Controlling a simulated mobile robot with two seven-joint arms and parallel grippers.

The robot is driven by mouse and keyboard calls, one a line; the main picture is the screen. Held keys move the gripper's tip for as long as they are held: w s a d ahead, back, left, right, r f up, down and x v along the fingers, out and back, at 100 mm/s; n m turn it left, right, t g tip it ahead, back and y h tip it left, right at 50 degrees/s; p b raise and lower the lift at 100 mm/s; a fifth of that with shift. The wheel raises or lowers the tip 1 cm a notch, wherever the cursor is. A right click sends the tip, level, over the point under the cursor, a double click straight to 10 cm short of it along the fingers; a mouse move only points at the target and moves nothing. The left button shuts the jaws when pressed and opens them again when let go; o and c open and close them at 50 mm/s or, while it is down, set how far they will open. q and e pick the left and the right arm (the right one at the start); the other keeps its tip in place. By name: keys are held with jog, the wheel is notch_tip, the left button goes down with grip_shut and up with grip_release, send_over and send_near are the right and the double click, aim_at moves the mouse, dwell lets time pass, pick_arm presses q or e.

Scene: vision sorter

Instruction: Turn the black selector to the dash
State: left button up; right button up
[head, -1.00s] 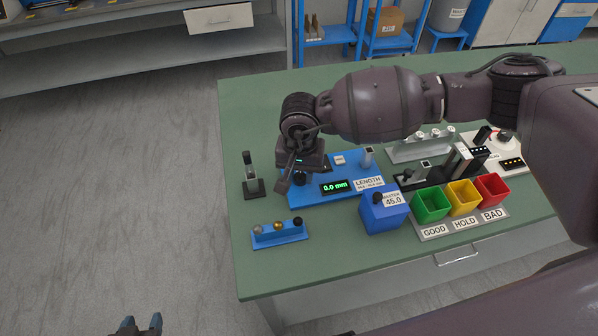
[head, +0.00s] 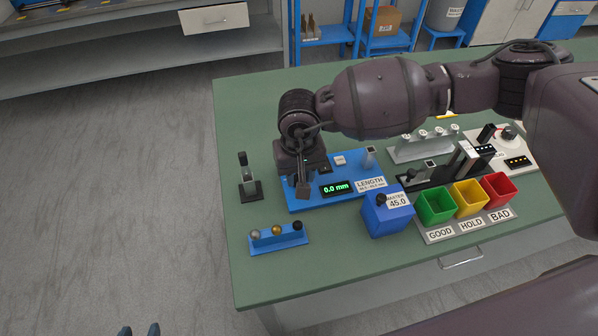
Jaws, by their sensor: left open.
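The blue length gauge (head: 330,200) lies on the green table, with a display reading 0.0 mm (head: 336,188). The black selector on its left part is hidden behind my right gripper. My right gripper (head: 303,188) points down over this left part of the gauge. Its fingers are seen edge-on, and I cannot tell whether they are apart or whether they touch the selector. No dash mark can be made out.
A small black stand (head: 249,188) is left of the gauge. Green (head: 434,220), yellow and red bins stand to the right. My right arm spans above the table.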

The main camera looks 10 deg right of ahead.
jog(key=o, duration=0.9)
jog(key=shift+o, duration=0.2)
jog(key=shift+r, duration=0.15)
notch_tip(320, 180, up, 9)
jog(key=shift+p, duration=0.55)
jog(key=shift+r, duration=0.75)
